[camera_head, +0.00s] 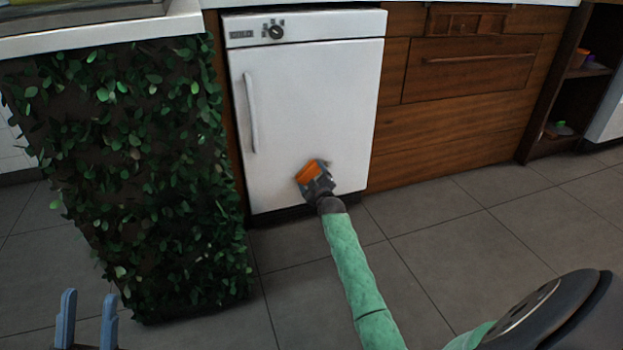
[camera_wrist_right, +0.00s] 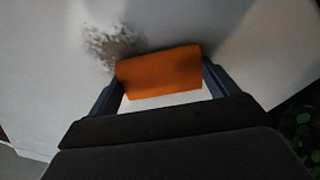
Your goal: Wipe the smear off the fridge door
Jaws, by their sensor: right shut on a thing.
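The white fridge door (camera_head: 310,110) is closed, with a vertical handle on its left side. My right gripper (camera_head: 316,175) is at the lower part of the door, shut on an orange sponge (camera_head: 309,172). In the right wrist view the orange sponge (camera_wrist_right: 158,73) sits between the two fingers, close to the white door; whether it touches is hard to tell. A dark speckled smear (camera_wrist_right: 113,43) shows on the door just beyond the sponge, up and to its left. My left gripper (camera_head: 88,318) is open and empty at the lower left of the head view.
A leafy green panel (camera_head: 140,170) stands left of the fridge, close to it. Wooden drawers (camera_head: 465,75) are to the right, and an open shelf (camera_head: 575,100) is at the far right. The grey tiled floor (camera_head: 480,240) in front is clear.

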